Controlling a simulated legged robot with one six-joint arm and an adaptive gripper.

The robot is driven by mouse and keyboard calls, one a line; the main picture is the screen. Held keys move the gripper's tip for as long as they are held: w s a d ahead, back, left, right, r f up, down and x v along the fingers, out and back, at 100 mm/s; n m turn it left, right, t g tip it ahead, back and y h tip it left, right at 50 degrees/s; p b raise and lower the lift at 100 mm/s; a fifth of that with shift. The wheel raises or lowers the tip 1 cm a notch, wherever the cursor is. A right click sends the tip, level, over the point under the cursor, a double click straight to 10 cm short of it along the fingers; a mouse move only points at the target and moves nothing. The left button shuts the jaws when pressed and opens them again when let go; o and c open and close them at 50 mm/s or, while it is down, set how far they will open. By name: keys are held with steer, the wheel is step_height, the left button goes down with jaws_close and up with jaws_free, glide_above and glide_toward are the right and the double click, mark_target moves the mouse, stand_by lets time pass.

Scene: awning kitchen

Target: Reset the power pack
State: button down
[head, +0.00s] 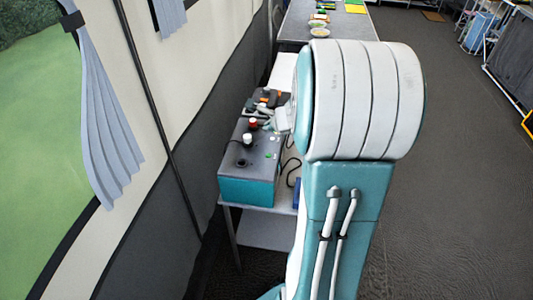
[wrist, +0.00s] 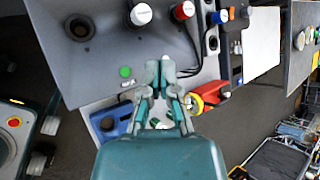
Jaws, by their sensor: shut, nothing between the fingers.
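The power pack (head: 247,190) is a teal box with a dark grey top, standing on a small table in the head view. Its grey top fills the upper left of the wrist view (wrist: 100,52). It carries a green round button (wrist: 125,71), a white knob (wrist: 141,14), a red-and-white knob (wrist: 184,10) and a dark round socket (wrist: 80,27). My gripper (wrist: 165,68) is shut and empty, with its fingertips over the panel's near edge, right of the green button. A small white part shows at the fingertips; I cannot tell whether they touch it. In the head view my arm hides much of the gripper.
A blue item (wrist: 112,122) and a red-and-yellow round item (wrist: 208,95) lie beside the pack. Dark cables hang at the pack's right side. A grey counter (head: 330,24) with bowls stands beyond. The tent wall is close on the left; open floor lies right.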

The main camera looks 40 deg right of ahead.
mark_target(269, 155)
steer(key=shift+d+f, duration=0.2)
steer(key=shift+d, duration=0.15)
steer(key=shift+f, duration=4.4)
steer(key=shift+s+f, duration=0.1)
steer(key=shift+f, duration=0.25)
